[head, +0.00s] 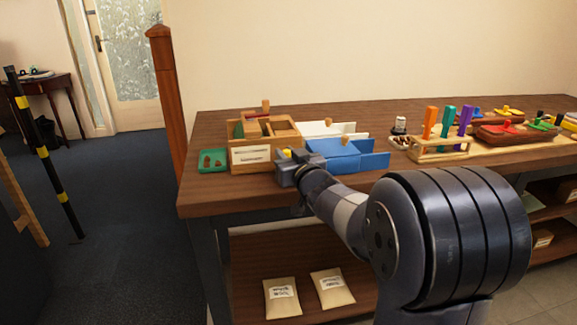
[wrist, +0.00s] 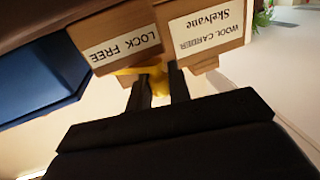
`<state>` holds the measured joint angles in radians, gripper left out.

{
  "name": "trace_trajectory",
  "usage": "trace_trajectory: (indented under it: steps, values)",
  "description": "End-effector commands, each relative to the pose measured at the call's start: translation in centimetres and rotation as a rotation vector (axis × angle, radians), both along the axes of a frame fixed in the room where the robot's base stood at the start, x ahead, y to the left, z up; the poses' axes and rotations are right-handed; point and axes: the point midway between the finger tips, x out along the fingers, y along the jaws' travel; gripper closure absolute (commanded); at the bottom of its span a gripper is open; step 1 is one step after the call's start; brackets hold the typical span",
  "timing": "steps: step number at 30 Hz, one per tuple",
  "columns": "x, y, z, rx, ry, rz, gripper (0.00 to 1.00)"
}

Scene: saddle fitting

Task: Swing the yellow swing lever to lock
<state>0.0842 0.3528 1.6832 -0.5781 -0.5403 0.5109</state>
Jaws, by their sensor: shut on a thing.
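The yellow swing lever (wrist: 160,92) shows between my gripper's dark fingers in the wrist view, with a thin yellow arm reaching toward the LOCK FREE label (wrist: 124,49). A small yellow spot of the lever (head: 287,153) also shows in the head view beside the wooden wool carder box (head: 251,156). My gripper (wrist: 160,76) is shut on the lever, close to the box's front; it also shows in the head view (head: 292,168). The fingers hide part of the lever. I cannot tell which label word the lever points to.
A blue box (head: 345,157) stands close to the right of my gripper, with a white box (head: 325,130) behind it. A green tray (head: 212,160) lies at left. A rack of coloured handles (head: 440,147) stands farther right on the wooden bench (head: 212,197).

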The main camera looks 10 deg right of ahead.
Motion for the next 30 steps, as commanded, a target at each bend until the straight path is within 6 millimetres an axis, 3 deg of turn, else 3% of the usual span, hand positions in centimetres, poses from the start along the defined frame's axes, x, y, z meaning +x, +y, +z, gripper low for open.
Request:
trace_trajectory:
  steps: [30]
  values:
    - [1.4, 0.7, 0.1, -0.001, 0.002, -0.33, 1.0]
